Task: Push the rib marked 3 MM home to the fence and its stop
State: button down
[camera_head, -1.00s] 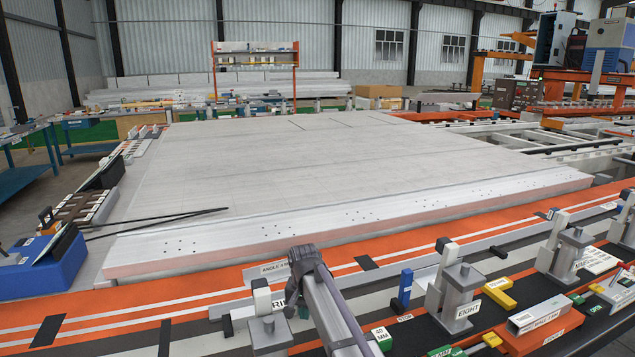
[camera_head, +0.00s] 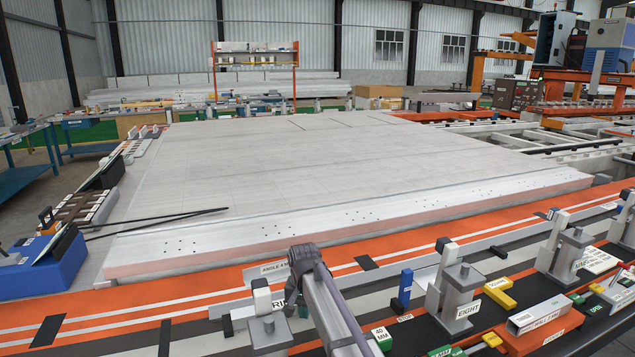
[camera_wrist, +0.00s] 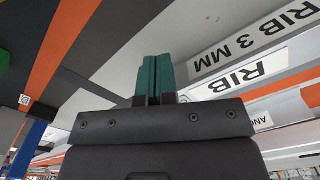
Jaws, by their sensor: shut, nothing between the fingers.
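In the wrist view, the label RIB 3 MM (camera_wrist: 238,42) sits on a grey flat piece at the upper right. My gripper (camera_wrist: 155,62) has its teal fingers closed together with nothing between them. The fingertips are just left of that label; I cannot tell whether they touch the rib.
A long pale panel (camera_head: 330,222) with a pink edge lies beyond the orange rail. An ANGLE label (camera_head: 274,269) stands behind my wrist. A grey clamp post marked EIGHT (camera_head: 460,290) and a blue block (camera_head: 405,287) stand to the right. A clamp (camera_head: 264,318) stands close on the left.

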jog(key=shift+w+a, duration=0.2)
jog(key=shift+w, duration=0.35)
jog(key=shift+w+a, duration=0.2)
jog(key=shift+w, duration=0.35)
dwell(0.3)
jog(key=shift+s+d, duration=0.2)
jog(key=shift+s, duration=0.3)
jog(key=shift+s+d, duration=0.15)
jog(key=shift+s, duration=0.3)
jog(key=shift+r, duration=0.1)
notch_tip(320, 180, up, 8)
jog(key=p, duration=0.8)
